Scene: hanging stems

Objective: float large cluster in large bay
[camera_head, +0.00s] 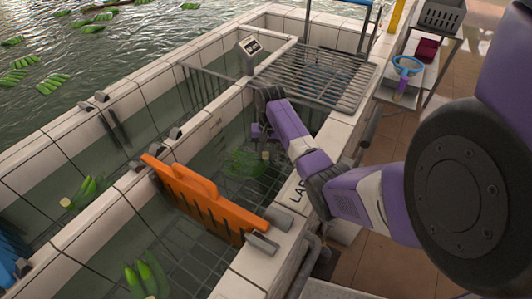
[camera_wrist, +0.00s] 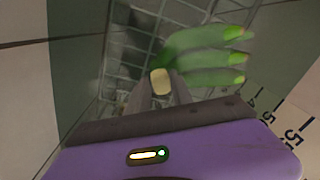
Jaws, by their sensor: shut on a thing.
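A green banana cluster (camera_head: 245,163) is low in the bay behind the orange divider, and its outline is blurred in the head view. The wrist view shows its several green fingers (camera_wrist: 205,62) spreading to the right from a pale cut stem (camera_wrist: 160,82). My gripper (camera_head: 265,153) reaches down into this bay; in the wrist view its jaws (camera_wrist: 158,97) are shut on the stem. The bay's tiled rim (camera_head: 299,192) carries letters starting "LA", the rest covered by my arm. Whether the cluster touches the water or the grid floor I cannot tell.
An orange slotted divider (camera_head: 187,190) stands across the channel in front of this bay. Other green clusters lie in the near bay (camera_head: 147,279) and the left channel (camera_head: 84,191). A metal grate (camera_head: 318,75) covers the far end. A side cart (camera_head: 415,68) stands right.

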